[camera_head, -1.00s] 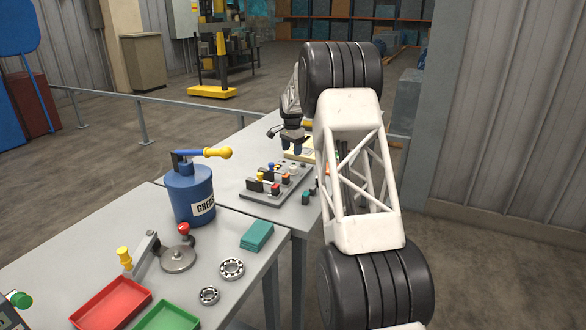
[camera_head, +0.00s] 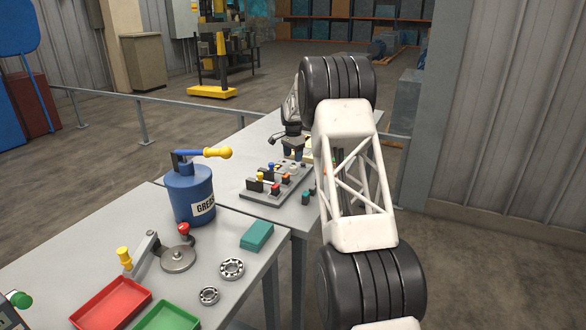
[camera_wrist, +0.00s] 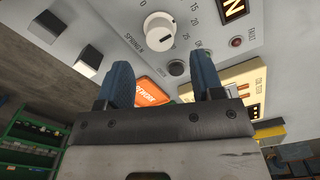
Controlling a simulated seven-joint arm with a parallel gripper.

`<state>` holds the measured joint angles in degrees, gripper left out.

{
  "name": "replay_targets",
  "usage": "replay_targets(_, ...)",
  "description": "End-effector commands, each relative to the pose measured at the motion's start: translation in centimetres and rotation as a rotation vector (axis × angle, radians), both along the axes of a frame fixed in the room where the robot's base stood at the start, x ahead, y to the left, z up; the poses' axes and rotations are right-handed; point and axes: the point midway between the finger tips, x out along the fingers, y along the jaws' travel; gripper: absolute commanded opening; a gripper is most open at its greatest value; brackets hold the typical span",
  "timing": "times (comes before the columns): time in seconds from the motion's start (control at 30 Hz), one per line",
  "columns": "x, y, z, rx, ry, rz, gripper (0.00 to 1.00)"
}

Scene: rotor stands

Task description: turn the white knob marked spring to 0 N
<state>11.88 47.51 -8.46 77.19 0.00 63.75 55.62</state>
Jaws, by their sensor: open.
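The white knob (camera_wrist: 160,29) marked SPRING N sits on a pale panel (camera_wrist: 225,52) in the wrist view. A dark mark on its face lies toward its lower right; the exact reading is unclear. Numbers including 15, 20 and 25 run down its right side. My gripper (camera_wrist: 163,75) is open and empty, its two blue fingers apart, below the knob in the picture and not around it. In the head view my gripper (camera_head: 297,151) hangs over the far bench, and my arm hides part of that area; the knob cannot be made out there.
A grey rack (camera_head: 275,185) with coloured handles stands on the bench, left of my gripper.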

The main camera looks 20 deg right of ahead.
Motion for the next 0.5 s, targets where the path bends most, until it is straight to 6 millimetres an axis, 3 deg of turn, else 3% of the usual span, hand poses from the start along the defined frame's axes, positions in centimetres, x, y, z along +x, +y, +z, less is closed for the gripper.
replay_targets(0.5,0.0,0.0,-5.7,0.001,0.001,0.0,0.61)
